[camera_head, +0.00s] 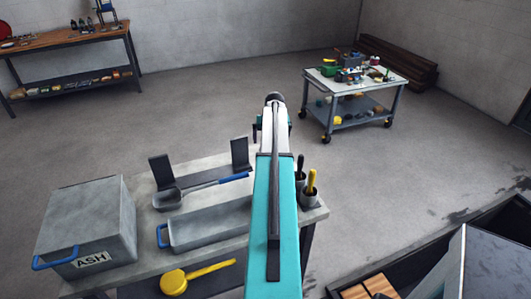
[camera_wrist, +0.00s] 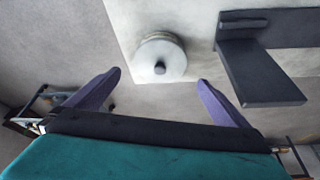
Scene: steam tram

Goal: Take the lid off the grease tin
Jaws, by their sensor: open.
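In the wrist view a round grey tin with a flat lid and a small dark knob, which looks like the grease tin (camera_wrist: 162,56), stands near the edge of the pale bench top. My gripper (camera_wrist: 160,77) is open, its two purple fingers spread to either side below the tin in the picture. The fingers appear apart from it, and nothing is between them. The height gap cannot be told. In the head view my arm hides the tin, and the fingers are mostly hidden too.
A dark upright bracket (camera_wrist: 258,75) stands close right of the tin. The bench (camera_head: 320,212) holds an ash box (camera_head: 85,225), a shovel (camera_head: 168,199), a grey tray (camera_head: 205,228) and cups with handled tools (camera_head: 310,196). A wheeled cart (camera_head: 395,84) stands beyond clear floor.

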